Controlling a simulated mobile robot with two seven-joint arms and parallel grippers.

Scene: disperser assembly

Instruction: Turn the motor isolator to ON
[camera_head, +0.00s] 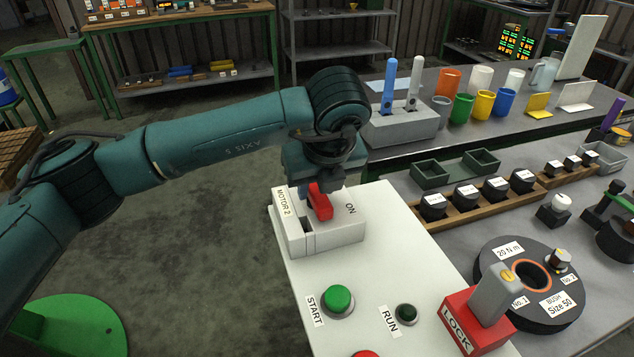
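The motor isolator is a pale box (335,237) on the far end of a white panel (385,250), with a "MOTOR 2" label on its left and "ON" printed to the right of its handle. Its red handle (321,203) stands on top, and its upper part is partly hidden by my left gripper. My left gripper (316,188) points down at the red handle, with its fingers right at or beside it. The fingers are small and dark, and I cannot tell whether they grip the handle. My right gripper is not in view.
The panel also holds a green START button (338,299), a dark RUN lamp (406,313) and a red LOCK block (475,322) with a grey upright piece. A black disc (505,262) and wooden racks of labelled parts (463,209) lie right. Open floor is left.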

